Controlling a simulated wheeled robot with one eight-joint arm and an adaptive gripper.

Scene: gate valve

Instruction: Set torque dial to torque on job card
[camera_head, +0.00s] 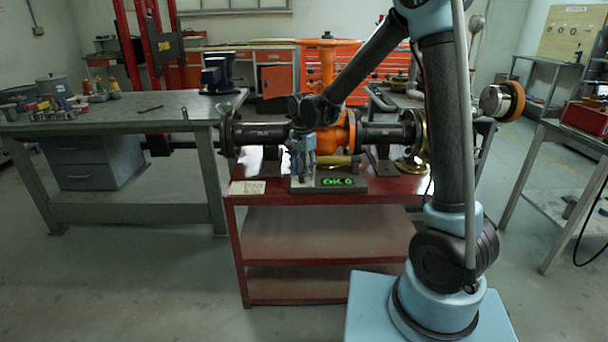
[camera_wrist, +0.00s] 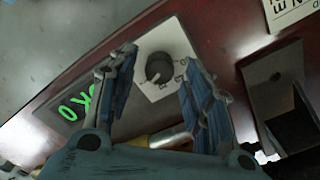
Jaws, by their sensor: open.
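The torque dial (camera_wrist: 158,68) is a dark round knob on a white plate with tick marks, seen in the wrist view. My gripper (camera_wrist: 153,75) is open, with a blue-padded finger on each side of the dial in the picture. I cannot tell how far it is from the knob. In the head view my gripper (camera_head: 303,158) points down over the tester on the red cart, hiding the dial. A green display (camera_head: 340,182) on the tester reads something like "OK 0". The job card (camera_head: 247,187) lies on the cart left of the tester; its text is too small there.
The orange gate valve (camera_head: 338,134) with dark flanged pipes stands on the red cart (camera_head: 320,200) behind the tester. A yellow-handled tool (camera_head: 335,160) lies beside my gripper. A grey workbench (camera_head: 110,108) is at left.

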